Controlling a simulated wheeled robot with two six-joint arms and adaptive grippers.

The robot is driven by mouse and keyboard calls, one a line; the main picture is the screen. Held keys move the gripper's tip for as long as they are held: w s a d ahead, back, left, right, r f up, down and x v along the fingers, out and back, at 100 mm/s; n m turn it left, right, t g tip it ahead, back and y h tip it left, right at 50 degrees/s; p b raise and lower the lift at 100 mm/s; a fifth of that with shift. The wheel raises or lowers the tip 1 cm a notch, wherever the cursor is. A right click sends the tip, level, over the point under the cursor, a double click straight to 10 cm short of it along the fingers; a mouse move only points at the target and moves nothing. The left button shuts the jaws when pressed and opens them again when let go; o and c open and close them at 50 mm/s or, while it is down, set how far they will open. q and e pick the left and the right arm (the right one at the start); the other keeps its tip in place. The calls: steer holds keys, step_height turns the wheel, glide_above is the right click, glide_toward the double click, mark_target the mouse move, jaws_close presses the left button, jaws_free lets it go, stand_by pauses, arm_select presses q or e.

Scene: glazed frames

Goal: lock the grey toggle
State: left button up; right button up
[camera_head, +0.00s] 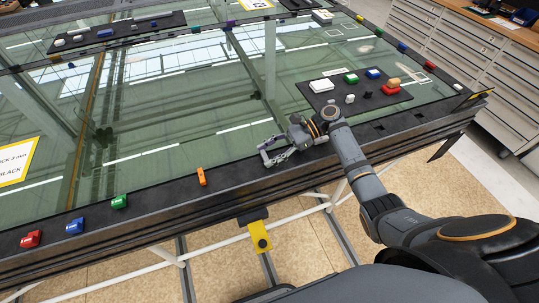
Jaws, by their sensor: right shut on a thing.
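My right gripper (270,154) reaches in from the right, low over the near dark rail of the glazed frame (240,177). It is shut on a small grey piece at the rail, which looks like the grey toggle; the fingers hide most of it, so its position cannot be told. Along the same rail to the left sit an orange toggle (201,176), standing across the rail, and green (119,202), blue (75,226) and red (31,239) ones. My left gripper is not in view.
A dark tray (384,107) with several coloured pieces lies on the glass to the right. Another dark tray (118,36) lies at the back left. A yellow block (260,236) hangs below the near rail. Drawer cabinets (444,55) stand at the far right.

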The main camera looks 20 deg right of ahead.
steer(key=shift+f+n+g, duration=0.1)
steer(key=shift+n+g, duration=0.2)
steer(key=shift+g, duration=0.1)
steer(key=o, duration=1.2)
steer(key=shift+c, duration=0.2)
steer(key=shift+d, duration=0.15)
steer(key=v, duration=1.1)
steer(key=shift+d+r, duration=0.25)
steer(key=shift+r, duration=0.05)
steer(key=shift+f, duration=0.1)
